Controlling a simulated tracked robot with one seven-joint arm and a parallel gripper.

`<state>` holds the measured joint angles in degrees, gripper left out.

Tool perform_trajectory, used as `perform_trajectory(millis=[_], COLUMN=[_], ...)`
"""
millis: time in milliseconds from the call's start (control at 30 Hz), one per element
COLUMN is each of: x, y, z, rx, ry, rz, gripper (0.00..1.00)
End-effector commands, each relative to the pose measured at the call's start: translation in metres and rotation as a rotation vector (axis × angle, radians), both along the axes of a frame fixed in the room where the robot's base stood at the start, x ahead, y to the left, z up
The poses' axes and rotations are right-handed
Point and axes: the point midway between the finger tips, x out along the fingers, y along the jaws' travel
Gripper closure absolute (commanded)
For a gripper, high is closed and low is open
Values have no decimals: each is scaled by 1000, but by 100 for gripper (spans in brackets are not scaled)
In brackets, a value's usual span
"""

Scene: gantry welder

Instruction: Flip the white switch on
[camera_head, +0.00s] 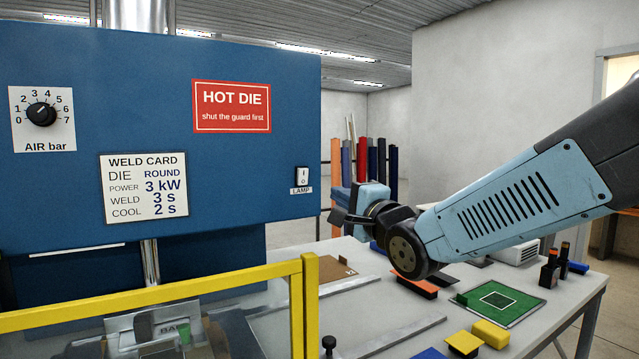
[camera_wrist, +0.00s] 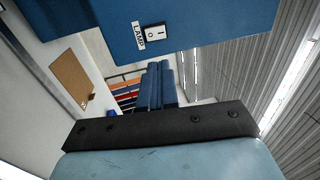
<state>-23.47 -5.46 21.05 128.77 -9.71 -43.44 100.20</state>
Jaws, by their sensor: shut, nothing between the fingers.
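The white switch (camera_head: 302,180) is a small rocker on the right end of the blue machine panel, above a label reading LAMP. It also shows in the wrist view, turned sideways (camera_wrist: 155,33), with its I and O marks visible. Which side of the rocker is pressed in is too small to tell. My gripper (camera_head: 341,216) is shut and empty, to the right of and a little below the switch, apart from it. In the wrist view my gripper's dark and light blue body fills the bottom, and nothing covers the switch.
The blue panel (camera_head: 240,180) also bears an AIR bar dial (camera_head: 41,113), a HOT DIE sign (camera_head: 232,106) and a weld card (camera_head: 144,187). A yellow guard frame (camera_head: 160,294) stands below. Parts lie on the grey table (camera_head: 385,310). The space before the switch is clear.

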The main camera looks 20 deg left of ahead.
Motion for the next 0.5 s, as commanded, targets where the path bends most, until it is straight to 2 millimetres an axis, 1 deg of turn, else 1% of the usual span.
perform_trajectory(millis=[167, 500], x=[10, 44], y=[13, 55], z=[2, 10], rx=[-1, -1], ry=[2, 2], rz=[1, 0], gripper=[100, 100])
